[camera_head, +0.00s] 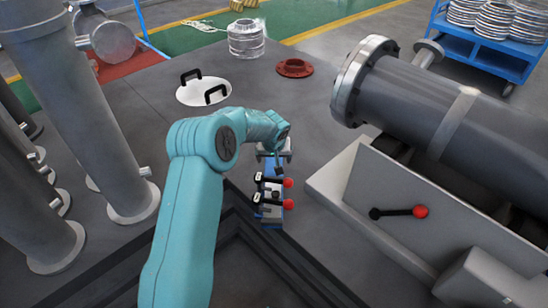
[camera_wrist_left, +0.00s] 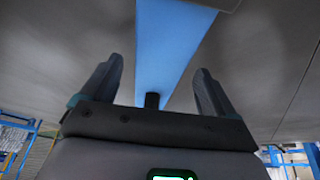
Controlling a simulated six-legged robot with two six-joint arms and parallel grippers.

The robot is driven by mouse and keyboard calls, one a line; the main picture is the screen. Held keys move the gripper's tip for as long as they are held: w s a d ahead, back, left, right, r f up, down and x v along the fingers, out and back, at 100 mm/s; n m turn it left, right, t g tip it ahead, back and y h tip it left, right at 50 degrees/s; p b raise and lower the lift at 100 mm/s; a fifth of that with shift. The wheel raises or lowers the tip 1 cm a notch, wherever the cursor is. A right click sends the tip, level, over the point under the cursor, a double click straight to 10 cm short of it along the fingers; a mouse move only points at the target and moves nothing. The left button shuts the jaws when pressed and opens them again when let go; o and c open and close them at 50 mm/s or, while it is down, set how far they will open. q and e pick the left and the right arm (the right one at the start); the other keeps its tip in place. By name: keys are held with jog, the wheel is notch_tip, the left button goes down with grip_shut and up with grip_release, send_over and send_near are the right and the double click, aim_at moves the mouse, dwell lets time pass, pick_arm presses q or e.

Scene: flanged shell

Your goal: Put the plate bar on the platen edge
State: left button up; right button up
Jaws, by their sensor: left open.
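A narrow blue piece (camera_head: 271,217) lies on the dark floor in the middle of the head view, with black-handled clamps and two red knobs (camera_head: 288,204) on it. I cannot tell which part is the plate bar and which is the platen edge. My left gripper (camera_head: 274,152) is at the far end of this piece, partly hidden by its teal arm. In the left wrist view the gripper (camera_wrist_left: 157,68) is open, its two dark fingers apart. A light blue strip (camera_wrist_left: 165,40) shows between and beyond them, with no visible contact. My right gripper is not in view.
A large grey flanged cylinder (camera_head: 430,105) on a pale base fills the right, with a red-knobbed lever (camera_head: 398,212). Grey columns (camera_head: 85,110) stand left. A white disc with black handles (camera_head: 204,93) and a red flange (camera_head: 294,68) lie behind. Open floor lies between.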

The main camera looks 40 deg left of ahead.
aim_at(274, 173)
pick_arm(q)
jog(key=p+v, duration=0.3)
jog(key=v, duration=0.8)
jog(key=shift+r, duration=0.25)
